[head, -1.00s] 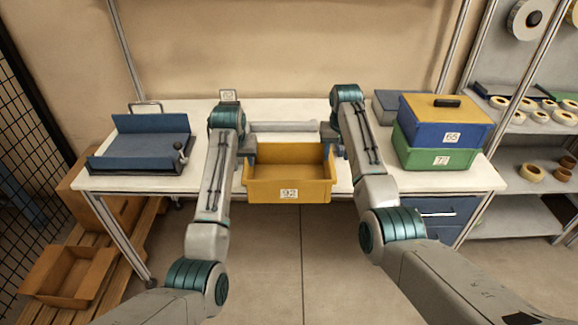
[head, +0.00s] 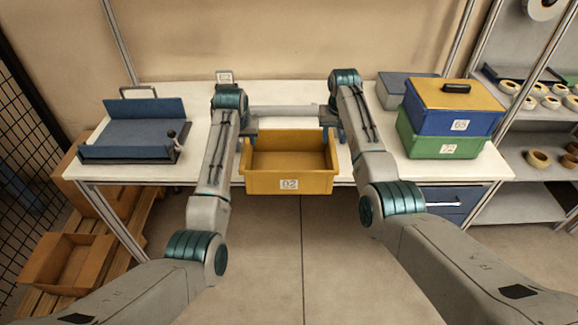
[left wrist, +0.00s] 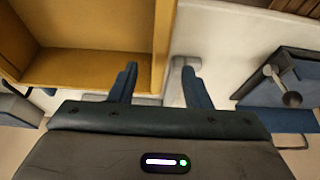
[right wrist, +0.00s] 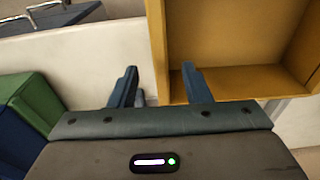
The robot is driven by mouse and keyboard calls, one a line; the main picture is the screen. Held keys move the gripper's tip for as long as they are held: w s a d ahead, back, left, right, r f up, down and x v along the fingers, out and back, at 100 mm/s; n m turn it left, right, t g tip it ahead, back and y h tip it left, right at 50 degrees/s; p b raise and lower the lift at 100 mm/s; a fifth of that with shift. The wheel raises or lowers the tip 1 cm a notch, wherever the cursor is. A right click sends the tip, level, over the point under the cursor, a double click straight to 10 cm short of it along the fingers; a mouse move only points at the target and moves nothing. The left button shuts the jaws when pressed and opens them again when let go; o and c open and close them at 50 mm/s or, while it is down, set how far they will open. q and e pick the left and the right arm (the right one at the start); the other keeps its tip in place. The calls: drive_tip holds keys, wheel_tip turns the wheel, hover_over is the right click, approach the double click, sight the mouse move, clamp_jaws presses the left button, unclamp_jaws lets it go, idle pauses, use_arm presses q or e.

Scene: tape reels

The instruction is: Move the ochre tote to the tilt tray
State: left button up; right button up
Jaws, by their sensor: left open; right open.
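The ochre tote (head: 289,184), open-topped with a white number label, is at the middle of the table's front edge. Its front face reaches slightly below that edge in the head view. My left gripper (head: 247,141) is at its left side; in the left wrist view the open fingers (left wrist: 158,86) lie either side of the tote's side wall (left wrist: 163,45). My right gripper (head: 332,134) is at its right side; in the right wrist view its open fingers (right wrist: 160,85) straddle the opposite wall (right wrist: 156,45). Contact is unclear. The blue tilt tray (head: 135,133) with a knobbed lever stands on the table's left.
On the white table (head: 200,165), a blue box (head: 450,121) with an ochre lid sits on a green box (head: 440,146) at the right. A grey box (head: 400,88) is behind. A shelf (head: 520,205) with tape reels stands further right. Table between tote and tray is mostly clear.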

sight(245, 149)
use_arm(q)
drive_tip(key=x, duration=0.6)
drive_tip(key=shift+f, duration=0.2)
use_arm(e)
drive_tip(key=f, duration=0.6)
drive_tip(key=shift+w+f, duration=0.15)
drive_tip(key=shift+w, duration=0.2)
use_arm(q)
drive_tip(key=shift+r, duration=0.1)
use_arm(e)
drive_tip(key=shift+s, duration=0.1)
use_arm(q)
clamp_jaws()
use_arm(e)
clamp_jaws()
